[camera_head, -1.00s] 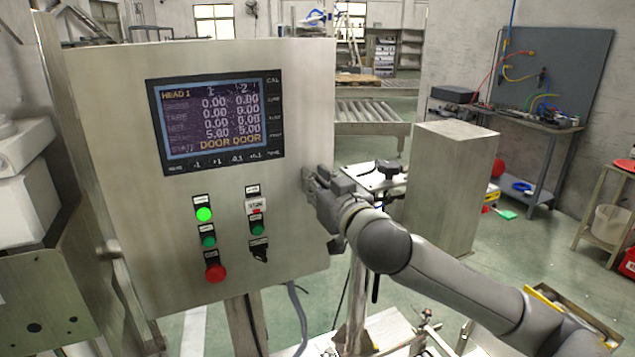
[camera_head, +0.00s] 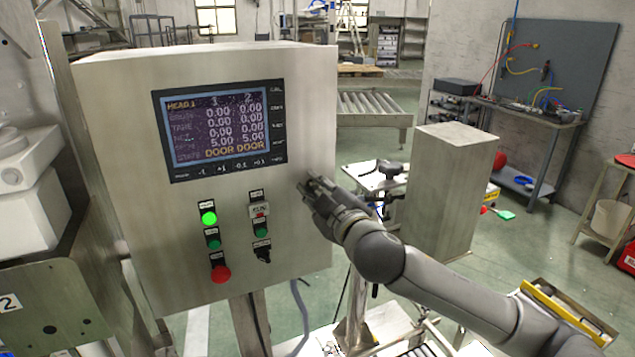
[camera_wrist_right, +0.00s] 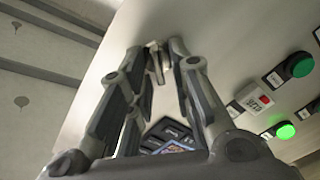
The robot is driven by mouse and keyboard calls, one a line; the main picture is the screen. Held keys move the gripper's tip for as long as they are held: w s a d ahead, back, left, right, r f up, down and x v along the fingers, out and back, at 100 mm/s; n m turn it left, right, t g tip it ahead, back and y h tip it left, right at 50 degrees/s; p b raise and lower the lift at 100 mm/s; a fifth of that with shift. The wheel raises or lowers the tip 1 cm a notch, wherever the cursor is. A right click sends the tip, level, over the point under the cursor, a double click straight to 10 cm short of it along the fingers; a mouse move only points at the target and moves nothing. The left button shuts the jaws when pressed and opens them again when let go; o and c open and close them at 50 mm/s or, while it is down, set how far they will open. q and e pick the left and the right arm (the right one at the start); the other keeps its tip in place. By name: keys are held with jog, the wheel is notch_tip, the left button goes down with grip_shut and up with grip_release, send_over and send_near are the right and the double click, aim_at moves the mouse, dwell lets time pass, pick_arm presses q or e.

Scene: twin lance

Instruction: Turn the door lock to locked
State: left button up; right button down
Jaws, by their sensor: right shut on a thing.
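The grey control cabinet (camera_head: 120,170) stands on the left in the head view, with a screen and buttons on its front. My right gripper (camera_head: 312,182) is at the right edge of the cabinet front. In the wrist view its fingers (camera_wrist_right: 158,62) close on a small light metal piece, the door lock (camera_wrist_right: 154,48), against the cabinet face. The fingers hide most of the lock, so its turned position cannot be read. The screen (camera_head: 219,130) shows "DOOR DOOR" on its bottom row. My left gripper is not in view.
Buttons (camera_head: 209,218) sit on the cabinet front, left of my right gripper; one glows green. A metal box pedestal (camera_head: 447,190) stands to the right behind my right arm. A black clamp handle (camera_head: 390,168) is just behind my wrist. Open floor lies farther right.

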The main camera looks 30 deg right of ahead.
jog(key=n+p, duration=0.2)
jog(key=n, duration=0.2)
jog(key=shift+n, duration=0.3)
jog(key=shift+a+f+n+p, duration=0.15)
jog(key=shift+n+p, duration=0.25)
jog(key=shift+n, duration=0.5)
jog(key=shift+d+f+n+p, duration=0.1)
jog(key=shift+n+p, duration=0.3)
jog(key=shift+n, duration=0.5)
jog(key=c, duration=1.6)
grip_release()
jog(key=shift+s, duration=0.15)
jog(key=s, duration=0.7)
jog(key=shift+s+a, duration=0.1)
jog(key=shift+a, duration=0.2)
